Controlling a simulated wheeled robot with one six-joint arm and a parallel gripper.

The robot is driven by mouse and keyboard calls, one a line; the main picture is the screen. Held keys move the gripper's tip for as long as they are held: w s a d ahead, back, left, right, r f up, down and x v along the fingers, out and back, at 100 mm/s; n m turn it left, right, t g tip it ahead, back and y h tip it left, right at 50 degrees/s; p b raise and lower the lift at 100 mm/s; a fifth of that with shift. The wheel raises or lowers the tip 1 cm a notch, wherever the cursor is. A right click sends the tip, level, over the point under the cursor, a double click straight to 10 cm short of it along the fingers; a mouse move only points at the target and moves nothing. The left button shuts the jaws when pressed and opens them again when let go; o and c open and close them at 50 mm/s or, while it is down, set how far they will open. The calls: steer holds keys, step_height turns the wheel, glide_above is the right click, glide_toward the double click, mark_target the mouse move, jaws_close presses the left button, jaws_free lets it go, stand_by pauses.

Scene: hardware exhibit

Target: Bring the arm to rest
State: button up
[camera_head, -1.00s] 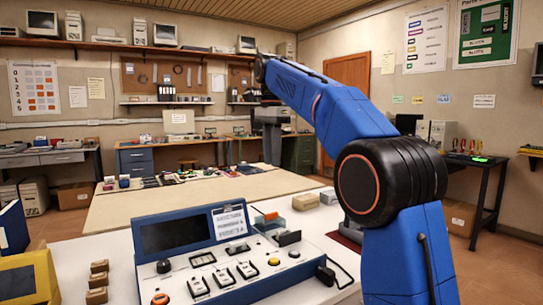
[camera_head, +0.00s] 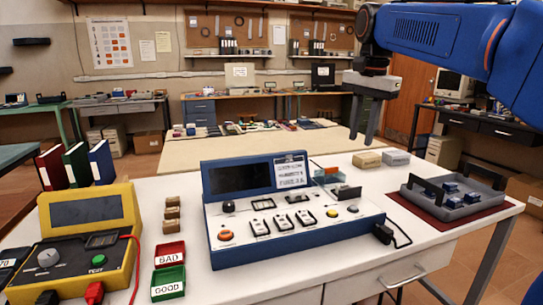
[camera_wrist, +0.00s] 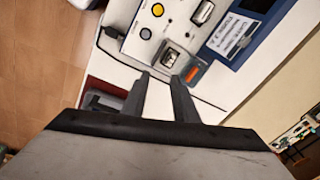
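My blue arm (camera_head: 430,35) reaches in from the upper right in the head view, with the grey gripper (camera_head: 363,138) hanging at its end. The fingers point down, over the back right part of the white table. In the wrist view the two fingers of the gripper (camera_wrist: 160,78) stand apart with a gap between them, and nothing is held. The gripper is above the table and appears to touch nothing. The blue control console (camera_head: 290,240) stands to the left of and below it in the head view.
A grey tray (camera_head: 480,212) with blue parts lies on a dark red mat at right. Small boxes (camera_head: 367,160) sit behind the console. A yellow meter (camera_head: 85,245), red BAD bin (camera_head: 169,254) and green GOOD bin (camera_head: 168,284) are at left.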

steer(key=s+d+f+n+t, duration=0.1)
steer(key=s+f+n, duration=0.4)
steer(key=s+f, duration=0.9)
steer(key=s+d+f+n+t, duration=0.2)
steer(key=s+d+f+n, duration=0.2)
steer(key=s+f, duration=1.1)
steer(key=shift+s+d+f+n, duration=0.15)
steer(key=shift+f+n, duration=0.35)
steer(key=shift+f, duration=0.05)
